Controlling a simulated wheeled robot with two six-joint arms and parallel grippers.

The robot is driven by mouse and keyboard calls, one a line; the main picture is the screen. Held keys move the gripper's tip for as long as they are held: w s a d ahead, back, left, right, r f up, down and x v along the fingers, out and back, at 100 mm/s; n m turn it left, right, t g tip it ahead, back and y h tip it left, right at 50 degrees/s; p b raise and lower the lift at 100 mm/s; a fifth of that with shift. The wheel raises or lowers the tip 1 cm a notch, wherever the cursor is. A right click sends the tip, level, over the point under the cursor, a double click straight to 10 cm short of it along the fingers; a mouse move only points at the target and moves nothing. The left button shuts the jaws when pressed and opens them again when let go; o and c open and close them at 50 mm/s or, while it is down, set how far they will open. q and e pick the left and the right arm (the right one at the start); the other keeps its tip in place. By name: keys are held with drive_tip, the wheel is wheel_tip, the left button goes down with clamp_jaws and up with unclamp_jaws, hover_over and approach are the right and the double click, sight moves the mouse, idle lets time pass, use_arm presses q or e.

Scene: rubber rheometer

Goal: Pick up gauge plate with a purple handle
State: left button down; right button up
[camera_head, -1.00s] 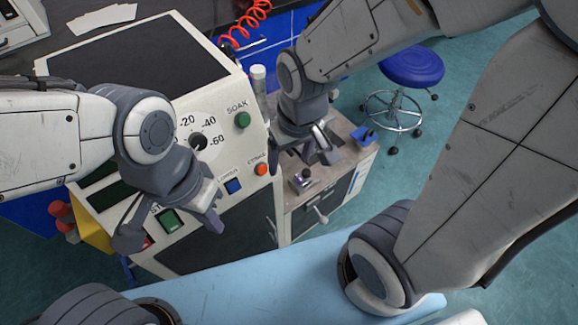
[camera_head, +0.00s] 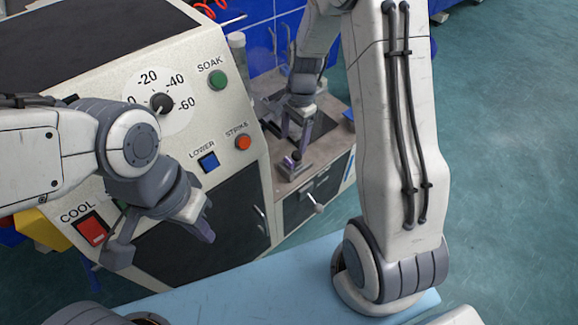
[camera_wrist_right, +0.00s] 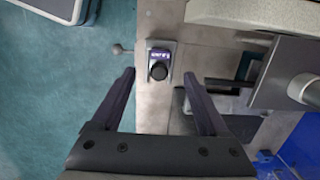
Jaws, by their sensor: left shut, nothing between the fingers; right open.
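The gauge plate (camera_head: 291,161) is a small metal plate with a purple part and a dark knob, on the side counter right of the big machine. In the right wrist view the gauge plate (camera_wrist_right: 160,62) lies flat, its purple label and black knob facing up. My right gripper (camera_head: 295,137) is open above the counter, just behind the plate in the head view. In the right wrist view its fingertips (camera_wrist_right: 159,76) lie apart to either side, with the plate just beyond and between them. My left gripper (camera_head: 165,243) is shut and empty before the machine's panel.
The machine's panel (camera_head: 165,130) with a dial and coloured buttons stands left of the counter (camera_head: 325,140). A dark recess and metal machine parts (camera_wrist_right: 285,75) lie right of the plate in the wrist view. A light blue surface (camera_head: 270,285) is in front. Open floor lies right.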

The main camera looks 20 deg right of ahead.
sight(289, 160)
drive_tip(key=f, duration=0.2)
drive_tip(key=f+b, duration=0.1)
drive_tip(key=shift+s+a+f, duration=0.1)
drive_tip(key=shift+a+f, duration=0.05)
drive_tip(key=shift+a, duration=0.1)
drive_tip(key=f+b, duration=0.1)
drive_tip(key=f, duration=0.1)
drive_tip(key=a+f+b, duration=0.1)
drive_tip(key=f, duration=0.1)
drive_tip(key=shift+s+f, duration=0.15)
drive_tip(key=shift+f, duration=0.2)
drive_tip(key=shift+r, duration=0.1)
clamp_jaws()
